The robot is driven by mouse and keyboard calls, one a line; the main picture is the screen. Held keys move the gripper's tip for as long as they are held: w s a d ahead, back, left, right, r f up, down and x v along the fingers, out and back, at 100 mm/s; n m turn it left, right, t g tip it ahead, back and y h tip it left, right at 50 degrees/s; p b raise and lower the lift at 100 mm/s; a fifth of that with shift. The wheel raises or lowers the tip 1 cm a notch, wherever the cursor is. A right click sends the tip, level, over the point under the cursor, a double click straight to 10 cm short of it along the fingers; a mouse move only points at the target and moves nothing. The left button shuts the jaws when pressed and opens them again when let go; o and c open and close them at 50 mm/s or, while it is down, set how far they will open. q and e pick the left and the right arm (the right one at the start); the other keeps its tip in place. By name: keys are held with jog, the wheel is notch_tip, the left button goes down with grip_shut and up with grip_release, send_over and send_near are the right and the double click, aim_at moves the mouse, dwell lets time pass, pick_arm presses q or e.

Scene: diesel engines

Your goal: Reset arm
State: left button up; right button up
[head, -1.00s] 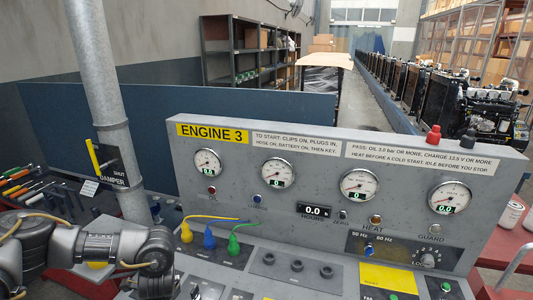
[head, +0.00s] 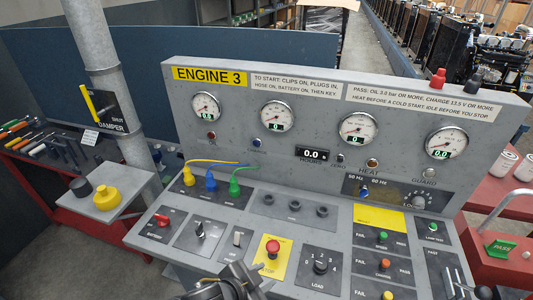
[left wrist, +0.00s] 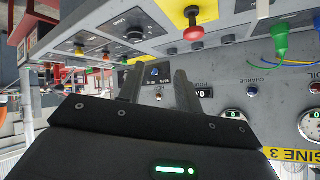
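My left gripper (head: 228,288) shows dark at the bottom edge of the head view, in front of the sloped console, partly cut off by the frame. In the left wrist view its two fingers (left wrist: 158,85) stand apart with nothing between them, so it is open and empty. The console panel (head: 300,215) with the yellow ENGINE 3 label (head: 210,75) lies beyond it. The red stop button (head: 272,247) and the load knob (head: 320,266) are close past the gripper. Whether it touches the console cannot be told. I do not see my right gripper.
Yellow, blue and green plugs (head: 210,182) with cables sit on the console. A grey pipe (head: 108,75) with the damper lever (head: 92,103) rises at left, beside a small shelf (head: 110,207) holding black and yellow caps. A red box with a PASS plate (head: 500,249) stands at right.

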pick_arm(q)
jog(key=s+a+f+n+g+y, duration=0.25)
jog(key=s+a+f+n, duration=0.25)
jog(key=s+a, duration=0.5)
jog(key=s+a+f+n+g+y, duration=0.2)
jog(key=s+a+f+n+y, duration=0.25)
jog(key=a, duration=0.95)
notch_tip(320, 180, down, 30)
jog(key=s+b, duration=0.1)
jog(key=b, duration=0.6)
jog(key=s+a+f+g+b, duration=0.1)
jog(key=s+f+b, duration=0.2)
jog(key=s+f, duration=0.5)
jog(key=s+a+f+g+b, duration=0.1)
jog(key=s+f+b, duration=0.2)
jog(key=s+f, duration=0.6)
notch_tip(320, 180, down, 8)
jog(key=shift+a+r+b, duration=0.1)
jog(key=shift+a+b, duration=0.05)
jog(key=shift+b, duration=0.25)
